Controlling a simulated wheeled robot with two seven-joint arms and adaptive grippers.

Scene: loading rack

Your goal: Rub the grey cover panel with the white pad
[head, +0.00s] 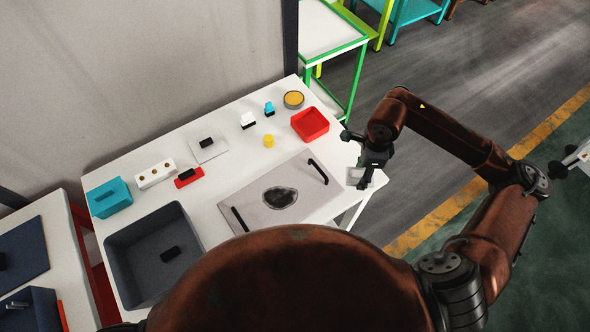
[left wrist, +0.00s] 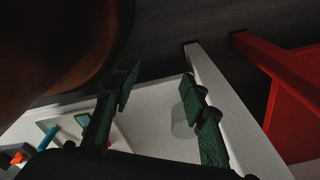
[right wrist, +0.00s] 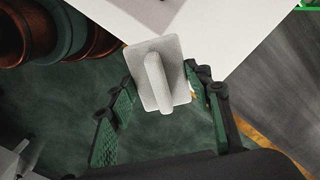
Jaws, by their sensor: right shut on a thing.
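The grey cover panel (head: 252,191) lies flat on the white table, with a black handle at each end and a dark smudge (head: 281,197) in its middle. My right gripper (head: 363,181) is at the table's right edge, to the right of the panel and apart from it. It is shut on the white pad (head: 354,175). In the right wrist view the pad (right wrist: 178,93) is a pale rectangular plate with a raised grip, partly over the table corner. My left gripper (left wrist: 155,95) shows only in the left wrist view, with its fingers apart and nothing between them.
Near the panel are a red tray (head: 310,124), a yellow cylinder (head: 268,141) and a round tin (head: 294,99). A dark grey bin (head: 128,266) and a teal box (head: 108,197) stand at the left. The table is bare between the panel and its right edge.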

